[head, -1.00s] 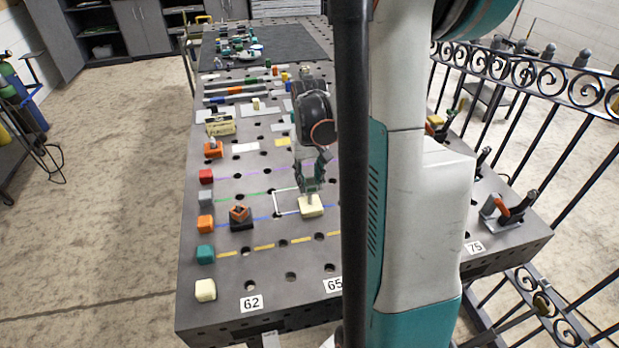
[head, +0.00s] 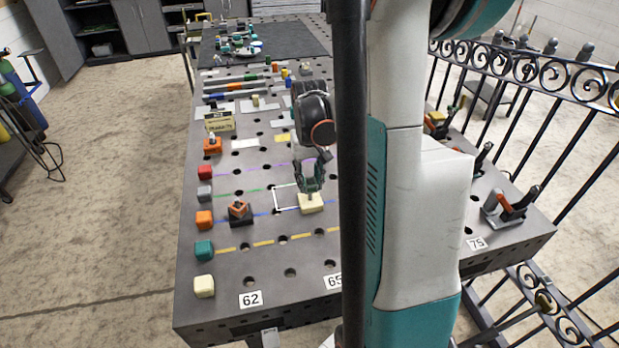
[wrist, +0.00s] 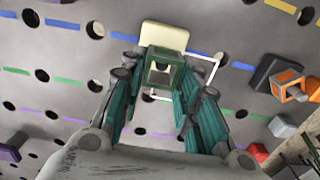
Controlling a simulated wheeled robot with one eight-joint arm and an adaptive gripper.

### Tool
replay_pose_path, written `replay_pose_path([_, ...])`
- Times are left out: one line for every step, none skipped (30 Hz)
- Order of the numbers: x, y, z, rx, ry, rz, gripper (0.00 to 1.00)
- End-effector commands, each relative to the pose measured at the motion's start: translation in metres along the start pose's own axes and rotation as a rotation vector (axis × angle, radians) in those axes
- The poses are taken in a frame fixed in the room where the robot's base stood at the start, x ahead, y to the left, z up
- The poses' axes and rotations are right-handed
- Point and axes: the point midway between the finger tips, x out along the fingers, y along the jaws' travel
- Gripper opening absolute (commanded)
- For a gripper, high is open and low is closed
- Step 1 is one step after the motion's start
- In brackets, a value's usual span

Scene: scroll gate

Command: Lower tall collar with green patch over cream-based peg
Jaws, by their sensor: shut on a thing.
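My gripper (head: 310,184) is above the cream base (head: 312,204) of the peg, pointing down. In the wrist view my gripper (wrist: 163,88) has its teal fingers on both sides of a dark green, square-edged collar (wrist: 166,58) and is shut on it. A pale opening shows in the collar's top. The cream base (wrist: 177,33) shows just beyond the collar and is partly covered by it. The peg is mostly hidden, so I cannot tell whether the collar is around it. The collar is hard to make out in the head view.
An orange piece on a dark base (head: 239,211) stands left of the cream base. A white outline (head: 285,197) is marked beside the cream base. Several coloured blocks line the table's left edge, including a teal one (head: 204,250). My arm hides the table's right part.

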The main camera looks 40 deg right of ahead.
Motion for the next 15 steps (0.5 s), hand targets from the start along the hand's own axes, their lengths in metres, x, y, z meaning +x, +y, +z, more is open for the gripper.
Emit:
replay_pose_path([0.0015,0.0,-0.0001,0.0,0.0,0.0,0.01])
replay_pose_path([0.0021,0.0,0.0,0.0,0.0,0.0,0.01])
replay_pose_path([0.0028,0.0,-0.0001,0.0,0.0,0.0,0.01])
replay_pose_path([0.0033,0.0,0.0,0.0,0.0,0.0,0.01])
replay_pose_path([0.0039,0.0,0.0,0.0,0.0,0.0,0.01])
replay_pose_path([0.0046,0.0,0.0,0.0,0.0,0.0,0.01])
replay_pose_path([0.0051,0.0,-0.0001,0.0,0.0,0.0,0.01])
replay_pose_path([0.0057,0.0,-0.0001,0.0,0.0,0.0,0.01])
replay_pose_path([0.0064,0.0,-0.0001,0.0,0.0,0.0,0.01])
replay_pose_path([0.0069,0.0,0.0,0.0,0.0,0.0,0.01])
replay_pose_path([0.0074,0.0,0.0,0.0,0.0,0.0,0.01])
replay_pose_path([0.0082,0.0,0.0,0.0,0.0,0.0,0.01])
replay_pose_path([0.0087,0.0,0.0,0.0,0.0,0.0,0.01])
replay_pose_path([0.0091,0.0,0.0,0.0,0.0,0.0,0.01])
replay_pose_path([0.0096,0.0,0.0,0.0,0.0,0.0,0.01])
